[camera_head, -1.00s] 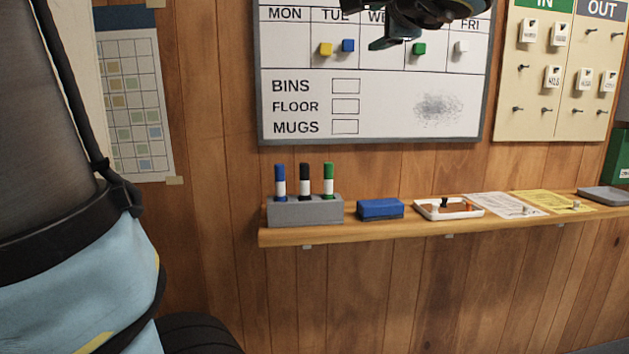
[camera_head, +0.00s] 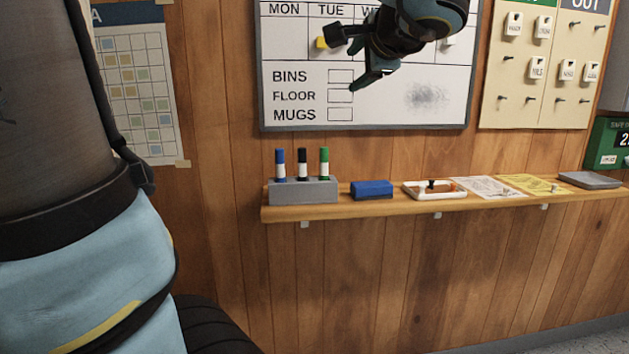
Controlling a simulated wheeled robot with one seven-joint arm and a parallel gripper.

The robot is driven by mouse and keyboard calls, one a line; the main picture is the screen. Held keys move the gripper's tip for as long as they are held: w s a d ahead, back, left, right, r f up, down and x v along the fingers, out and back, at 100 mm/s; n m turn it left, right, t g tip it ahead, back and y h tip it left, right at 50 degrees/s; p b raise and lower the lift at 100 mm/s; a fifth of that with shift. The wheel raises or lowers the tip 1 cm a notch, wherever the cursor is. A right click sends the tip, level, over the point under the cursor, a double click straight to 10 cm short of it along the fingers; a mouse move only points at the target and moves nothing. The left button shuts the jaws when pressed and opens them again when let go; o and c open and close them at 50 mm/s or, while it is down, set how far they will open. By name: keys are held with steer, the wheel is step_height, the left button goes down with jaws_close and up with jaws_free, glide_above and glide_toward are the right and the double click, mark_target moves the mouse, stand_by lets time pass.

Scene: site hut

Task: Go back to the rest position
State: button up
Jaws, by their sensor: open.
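My gripper (camera_head: 342,64) is in front of the whiteboard (camera_head: 440,112), at its upper middle. Its two dark fingers are apart and point left, with nothing between them. The gripper covers most of the TUE and WED columns. A yellow magnet (camera_head: 320,42) shows just left of the upper finger. A white magnet (camera_head: 449,40) shows to the right of my wrist. The blue and green magnets are hidden. I cannot tell how far the gripper is from the board.
A wooden shelf (camera_head: 400,205) below holds a grey marker holder (camera_head: 303,190) with three markers, a blue eraser (camera_head: 372,190), a white tray (camera_head: 436,195), papers and a grey tray (camera_head: 589,180). The key board (camera_head: 540,110) hangs right. The wall below the shelf is clear.

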steer(key=s+a+f+n+g+h+p, duration=0.1)
steer(key=a+f+n+g, duration=0.3)
steer(key=f, duration=0.5)
steer(key=s+a+f+n+g+h+p, duration=0.1)
steer(key=s+a+f+n+g+p, duration=0.3)
steer(key=f, duration=0.5)
steer(key=s+a+f+n+g+h+p, duration=0.1)
steer(key=a+f+n+g, duration=0.4)
steer(key=f, duration=0.5)
steer(key=shift+s+a+n+h+p, duration=0.3)
steer(key=shift+s+a+n+p, duration=0.35)
steer(key=shift+s, duration=0.6)
steer(key=shift+d, duration=0.1)
